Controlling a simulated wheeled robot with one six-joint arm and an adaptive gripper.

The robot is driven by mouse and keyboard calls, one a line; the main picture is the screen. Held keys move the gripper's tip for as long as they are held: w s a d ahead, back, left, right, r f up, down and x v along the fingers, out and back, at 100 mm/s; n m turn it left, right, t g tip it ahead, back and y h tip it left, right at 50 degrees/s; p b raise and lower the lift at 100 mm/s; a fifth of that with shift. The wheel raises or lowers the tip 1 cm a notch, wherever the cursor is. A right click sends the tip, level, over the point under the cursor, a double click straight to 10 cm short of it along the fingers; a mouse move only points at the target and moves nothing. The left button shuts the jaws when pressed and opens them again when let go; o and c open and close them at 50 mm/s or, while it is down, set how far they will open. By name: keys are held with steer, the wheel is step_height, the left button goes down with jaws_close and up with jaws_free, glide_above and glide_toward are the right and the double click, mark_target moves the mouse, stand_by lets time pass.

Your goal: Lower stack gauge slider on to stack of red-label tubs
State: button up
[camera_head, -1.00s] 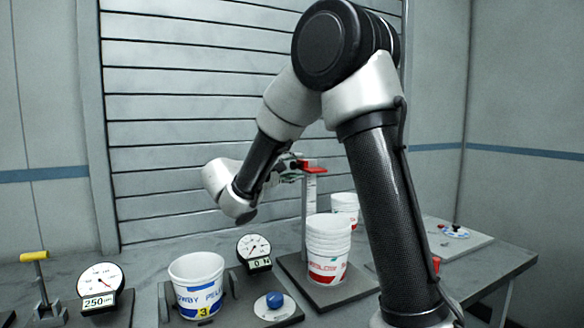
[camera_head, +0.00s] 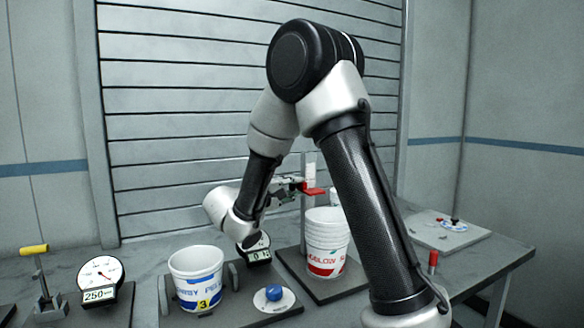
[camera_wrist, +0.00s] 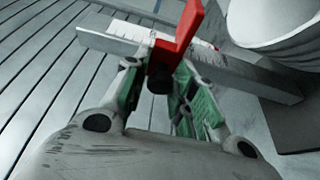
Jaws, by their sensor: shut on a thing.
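The stack of red-label tubs (camera_head: 327,243) stands upright on a dark base plate, white with a red band. The stack gauge is a pale upright post (camera_head: 309,170) behind the stack, and its red slider (camera_head: 314,190) sits on the post above the tubs' top rim, with a gap between. My gripper (camera_head: 291,185) is at the slider from the left. In the wrist view my gripper (camera_wrist: 168,90) is shut on the red slider (camera_wrist: 182,38), its green-padded fingers either side. Part of the tub stack (camera_wrist: 270,22) shows at the upper right there.
A blue-label tub (camera_head: 196,280) marked 3 stands at front left. A dial gauge (camera_head: 101,271) reading 250 and a yellow-handled lever (camera_head: 35,250) are further left. A blue knob (camera_head: 274,293) is at front centre. A white board (camera_head: 447,230) lies at right.

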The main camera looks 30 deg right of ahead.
step_height(320, 180, down, 5)
steer(key=shift+r, duration=0.15)
steer(key=o, duration=0.7)
steer(key=v, duration=1.2)
steer(key=shift+s+a, duration=0.1)
